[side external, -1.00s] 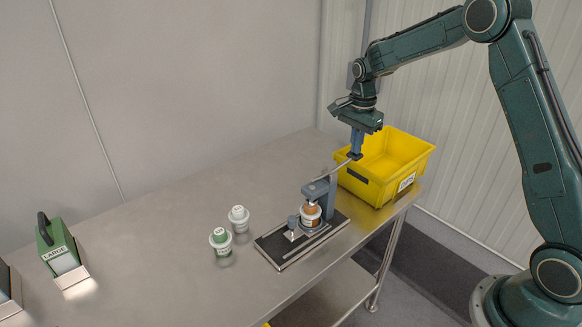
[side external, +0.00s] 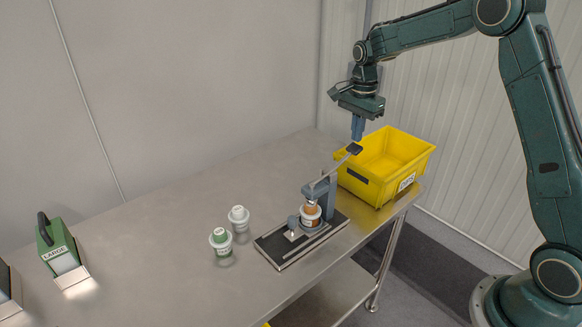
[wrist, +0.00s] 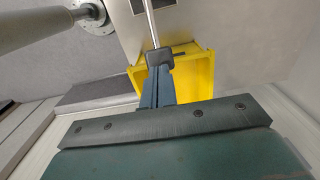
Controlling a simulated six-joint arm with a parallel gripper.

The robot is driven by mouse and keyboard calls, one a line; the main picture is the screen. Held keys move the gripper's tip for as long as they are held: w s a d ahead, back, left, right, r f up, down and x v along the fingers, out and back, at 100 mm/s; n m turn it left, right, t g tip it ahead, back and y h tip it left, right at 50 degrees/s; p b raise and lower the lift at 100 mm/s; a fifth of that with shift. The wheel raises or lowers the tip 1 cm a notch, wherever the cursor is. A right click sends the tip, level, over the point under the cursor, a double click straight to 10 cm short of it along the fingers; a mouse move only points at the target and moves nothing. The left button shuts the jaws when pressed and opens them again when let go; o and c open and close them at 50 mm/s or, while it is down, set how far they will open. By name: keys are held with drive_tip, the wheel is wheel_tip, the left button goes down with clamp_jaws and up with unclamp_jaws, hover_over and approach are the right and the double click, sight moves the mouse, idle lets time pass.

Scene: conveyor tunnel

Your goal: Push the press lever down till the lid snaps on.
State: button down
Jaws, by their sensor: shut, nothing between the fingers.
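The press (side external: 332,198) stands on a dark base plate (side external: 272,246) near the table's front edge. Its lever (side external: 333,169) slants up and right from the press head to a dark handle pad (side external: 354,149). A small jar with an orange top (side external: 311,213) sits under the press head; whether its lid is seated cannot be told. My gripper (side external: 357,137) is shut and empty, fingers pointing down just above the pad. In the wrist view the pad (wrist: 159,58) shows at the tips of my gripper (wrist: 157,72); I cannot tell if they touch.
A yellow bin (side external: 372,182) stands close behind and right of the press. A green box (side external: 58,247) is at the far left. The table's middle is clear.

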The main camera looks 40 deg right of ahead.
sight(356, 148)
drive_tip(key=shift+r, duration=0.1)
drive_tip(key=shift+r, duration=2.4)
drive_tip(key=s+a+r+n+t, duration=0.1)
drive_tip(key=s+a+r+n, duration=0.35)
drive_tip(key=s, duration=0.35)
drive_tip(key=s+a+r+n+t, duration=0.2)
drive_tip(key=s+a+r+n, duration=0.25)
drive_tip(key=s+r, duration=0.2)
drive_tip(key=s+a+f+n+t, duration=0.1)
drive_tip(key=s+n, duration=0.3)
drive_tip(key=s, duration=0.4)
drive_tip(key=s+a+f+n+t, duration=0.1)
drive_tip(key=s+a+f+n, duration=0.1)
drive_tip(key=s+n, duration=0.3)
drive_tip(key=s, duration=0.4)
drive_tip(key=shift+a+f+t, duration=0.2)
drive_tip(key=shift+a+t, duration=0.1)
